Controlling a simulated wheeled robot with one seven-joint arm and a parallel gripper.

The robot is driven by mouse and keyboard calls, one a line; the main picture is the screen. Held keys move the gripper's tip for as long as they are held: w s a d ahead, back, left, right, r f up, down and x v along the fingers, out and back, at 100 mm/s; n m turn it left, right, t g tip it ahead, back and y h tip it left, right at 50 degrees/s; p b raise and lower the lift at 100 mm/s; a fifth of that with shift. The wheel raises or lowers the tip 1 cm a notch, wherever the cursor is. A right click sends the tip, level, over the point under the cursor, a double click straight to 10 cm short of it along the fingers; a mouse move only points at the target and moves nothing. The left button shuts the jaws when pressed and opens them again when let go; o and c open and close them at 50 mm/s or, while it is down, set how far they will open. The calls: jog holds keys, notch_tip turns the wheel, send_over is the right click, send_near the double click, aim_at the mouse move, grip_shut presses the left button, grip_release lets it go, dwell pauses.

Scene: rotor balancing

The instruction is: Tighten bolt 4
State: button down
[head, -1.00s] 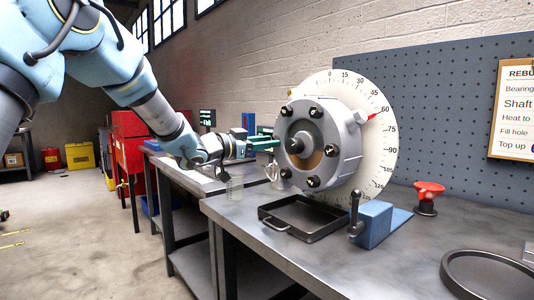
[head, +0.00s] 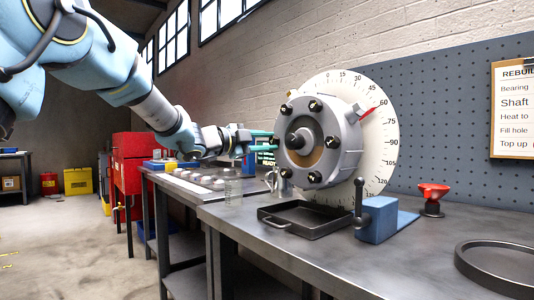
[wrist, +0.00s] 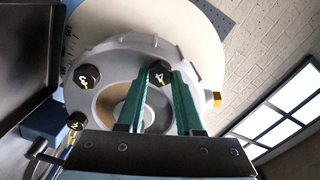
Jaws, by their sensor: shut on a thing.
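The grey rotor (head: 345,135) stands upright with several black bolts around its face and a shaft in its centre. In the wrist view, bolt 4 (wrist: 160,72) has a yellow mark and sits between the fingertips of my gripper (wrist: 161,82). The two teal fingers are shut on its head. In the head view, my gripper (head: 272,141) reaches the rotor's left edge from the left, and its fingers hide bolt 4 there. Bolt 3 (wrist: 87,76) is to the left in the wrist view.
A white dial (head: 380,150) stands behind the rotor.

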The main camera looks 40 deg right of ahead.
jog(key=shift+f+m+b, duration=0.1)
jog(key=shift+m+b, duration=1.6)
jog(key=shift+m, duration=0.5)
jog(key=c, duration=0.6)
grip_release()
jog(key=shift+o, duration=0.2)
jog(key=shift+a, duration=0.1)
jog(key=a, duration=1)
jog(key=shift+w+a, duration=0.3)
jog(key=shift+a, duration=0.05)
